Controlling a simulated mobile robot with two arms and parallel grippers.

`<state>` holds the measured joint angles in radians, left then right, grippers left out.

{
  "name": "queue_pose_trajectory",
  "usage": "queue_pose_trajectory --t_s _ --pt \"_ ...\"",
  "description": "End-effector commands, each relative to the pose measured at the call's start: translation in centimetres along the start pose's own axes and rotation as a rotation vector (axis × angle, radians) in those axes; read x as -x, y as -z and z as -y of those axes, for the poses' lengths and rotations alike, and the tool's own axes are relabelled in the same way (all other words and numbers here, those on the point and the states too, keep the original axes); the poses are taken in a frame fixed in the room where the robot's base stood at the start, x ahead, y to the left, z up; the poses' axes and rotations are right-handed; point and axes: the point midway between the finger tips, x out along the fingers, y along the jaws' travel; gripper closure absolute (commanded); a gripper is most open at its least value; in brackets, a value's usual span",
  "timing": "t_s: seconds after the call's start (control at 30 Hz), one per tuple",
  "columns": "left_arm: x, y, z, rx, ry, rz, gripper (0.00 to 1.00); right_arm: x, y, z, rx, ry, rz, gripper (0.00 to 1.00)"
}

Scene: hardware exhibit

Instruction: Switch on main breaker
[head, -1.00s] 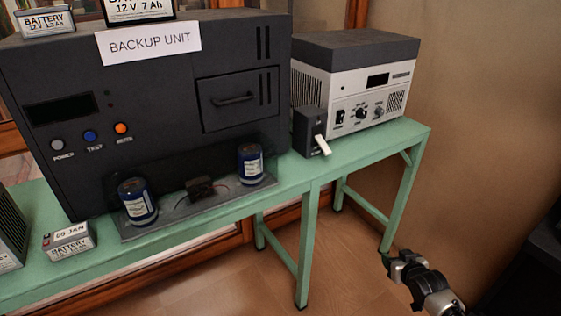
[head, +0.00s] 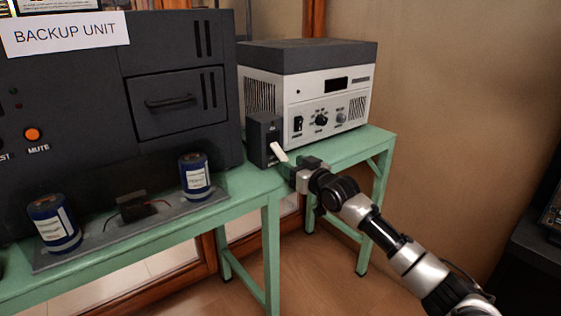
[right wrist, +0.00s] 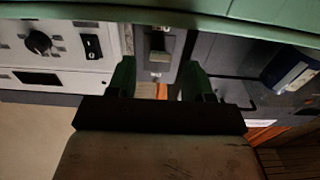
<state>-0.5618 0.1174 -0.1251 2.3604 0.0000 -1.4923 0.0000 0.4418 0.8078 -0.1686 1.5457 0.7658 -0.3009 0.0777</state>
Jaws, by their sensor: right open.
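The main breaker (head: 264,138) is a dark grey box on the green table, between the backup unit and a white-and-grey device. Its white lever (head: 279,152) sticks out from the front and slants downward. My right gripper (head: 288,170) is just in front of and below the lever, and is open. In the right wrist view, which looks upside down, the gripper's two green fingers (right wrist: 159,80) stand apart, with the breaker (right wrist: 158,60) beyond the gap between them. I cannot tell whether they touch the lever. My left gripper is out of view.
The black backup unit (head: 60,110) stands left of the breaker. A tray with two blue cylinders (head: 195,176) is in front of it. The white-and-grey device (head: 310,95) stands right of the breaker. The green table's edge (head: 215,213) runs below. Open floor (head: 320,295) lies in front.

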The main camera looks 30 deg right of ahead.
Motion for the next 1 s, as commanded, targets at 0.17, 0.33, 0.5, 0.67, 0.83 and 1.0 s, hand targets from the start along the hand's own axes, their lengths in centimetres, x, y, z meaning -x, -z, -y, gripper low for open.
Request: queue_pose_trajectory --t_s 0.17,0.33,0.5,0.67,0.83,1.0 --pt "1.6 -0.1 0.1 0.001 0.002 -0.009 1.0 -2.7 0.0 0.0 -0.002 -0.001 -0.002 0.49" --pt "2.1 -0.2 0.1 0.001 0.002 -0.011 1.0 -4.5 -0.1 0.0 -0.001 0.0 -0.001 0.49" --pt "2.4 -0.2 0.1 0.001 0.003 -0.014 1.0 -5.3 -0.1 0.0 -0.001 0.0 0.0 0.49" --pt "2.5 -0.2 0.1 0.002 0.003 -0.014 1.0 -5.5 -0.1 0.0 0.0 0.0 0.001 0.49" --pt "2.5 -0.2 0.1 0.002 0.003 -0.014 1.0 -5.5 -0.1 0.0 0.0 0.0 0.001 0.52" --pt "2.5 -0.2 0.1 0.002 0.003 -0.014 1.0 -5.4 -0.1 0.0 0.0 0.0 0.001 0.78"
